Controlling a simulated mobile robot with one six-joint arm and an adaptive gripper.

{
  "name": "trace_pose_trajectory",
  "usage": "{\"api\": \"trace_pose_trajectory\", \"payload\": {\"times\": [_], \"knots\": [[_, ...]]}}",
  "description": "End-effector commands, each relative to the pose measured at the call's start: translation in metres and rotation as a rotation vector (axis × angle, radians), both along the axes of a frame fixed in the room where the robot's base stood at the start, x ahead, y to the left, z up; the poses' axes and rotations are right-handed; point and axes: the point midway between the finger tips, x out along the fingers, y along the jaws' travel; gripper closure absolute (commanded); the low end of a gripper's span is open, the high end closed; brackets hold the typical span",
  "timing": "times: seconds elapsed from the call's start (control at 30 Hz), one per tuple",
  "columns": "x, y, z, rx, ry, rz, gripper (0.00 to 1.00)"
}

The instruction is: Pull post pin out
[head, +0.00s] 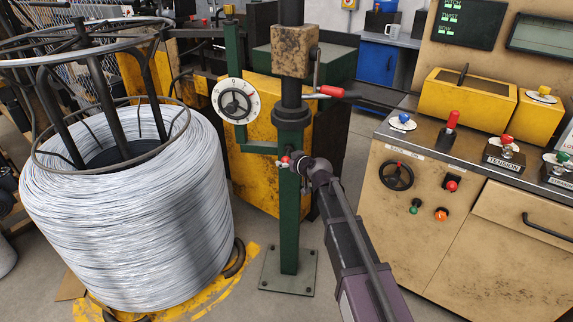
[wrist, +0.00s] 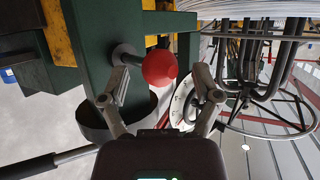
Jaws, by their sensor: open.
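The post pin (wrist: 160,68) shows in the wrist view as a red ball knob on a short grey shank, set in the side of the green post. In the head view only a small red bit of the pin (head: 285,159) shows on the green post (head: 290,215), beside my gripper (head: 293,163). In the wrist view my gripper (wrist: 161,80) is open, with one finger on each side of the red knob. Gaps show between the knob and both fingers. The pin's inner end is hidden in the post.
A large wire coil (head: 130,215) in a dark frame stands left of the post. A white dial handwheel (head: 236,101) and a red-handled lever (head: 331,91) sit above the pin. A control cabinet (head: 440,220) stands on the right. Open floor lies around the post's base plate.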

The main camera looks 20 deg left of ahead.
Motion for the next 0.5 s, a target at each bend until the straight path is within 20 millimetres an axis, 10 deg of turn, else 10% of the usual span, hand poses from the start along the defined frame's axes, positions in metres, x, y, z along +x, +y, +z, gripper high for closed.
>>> {"api": "trace_pose_trajectory", "payload": {"times": [0.5], "knots": [[0.0073, 0.0082, -0.0043, 0.0, 0.0, 0.0, 0.19]]}}
